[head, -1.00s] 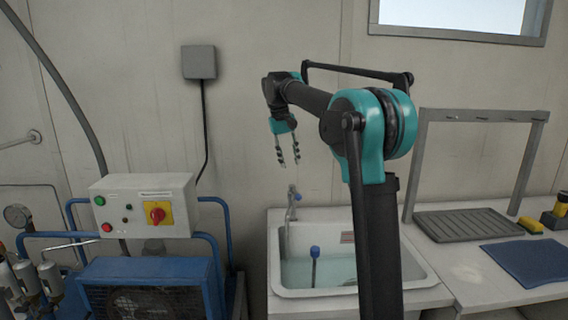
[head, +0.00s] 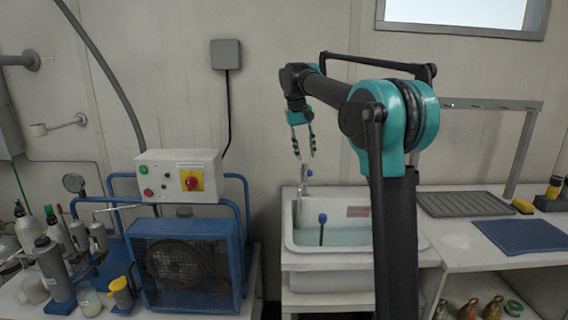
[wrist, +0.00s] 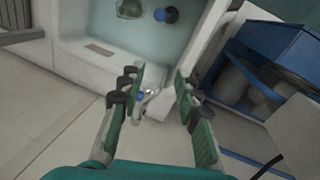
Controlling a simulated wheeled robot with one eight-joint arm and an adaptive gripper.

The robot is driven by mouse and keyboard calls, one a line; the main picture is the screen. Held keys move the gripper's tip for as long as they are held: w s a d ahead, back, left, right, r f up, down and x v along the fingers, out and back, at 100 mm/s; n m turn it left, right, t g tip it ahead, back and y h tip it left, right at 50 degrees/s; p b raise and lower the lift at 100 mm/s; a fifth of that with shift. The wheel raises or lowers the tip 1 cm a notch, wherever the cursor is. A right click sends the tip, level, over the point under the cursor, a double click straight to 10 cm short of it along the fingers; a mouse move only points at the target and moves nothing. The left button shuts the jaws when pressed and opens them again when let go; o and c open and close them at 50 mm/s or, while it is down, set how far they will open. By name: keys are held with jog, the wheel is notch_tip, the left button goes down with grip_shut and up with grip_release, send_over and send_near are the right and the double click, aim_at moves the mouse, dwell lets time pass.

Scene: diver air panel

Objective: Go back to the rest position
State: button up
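My gripper (head: 304,146) hangs in the air above the left part of the white sink (head: 288,262), over its tap (head: 306,190). Its two fingers are apart with nothing between them. In the wrist view my gripper (wrist: 158,100) points down past the sink rim, fingers spread. The arm is folded, with its forearm reaching left from the elbow.
A blue-framed compressor (head: 185,265) with a control box (head: 180,177) stands left of the sink. Several grey cylinders and a yellow-topped item (head: 119,292) are further left. At right are a ribbed tray (head: 465,204) and a blue mat (head: 522,236) under a rack.

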jog(key=s+d+f+t, duration=0.1)
jog(key=s+d+f, duration=0.3)
jog(key=s+f, duration=0.7)
jog(key=s+d+f+m+t+y, duration=0.1)
jog(key=s+d+f, duration=0.2)
jog(key=s+f, duration=0.7)
jog(key=s+d+f+t+y, duration=0.1)
jog(key=s+d+f, duration=0.3)
jog(key=s+f, duration=0.7)
jog(key=shift+s+d+f+m+t, duration=0.35)
jog(key=shift+s+m+t, duration=0.05)
jog(key=shift+s, duration=0.6)
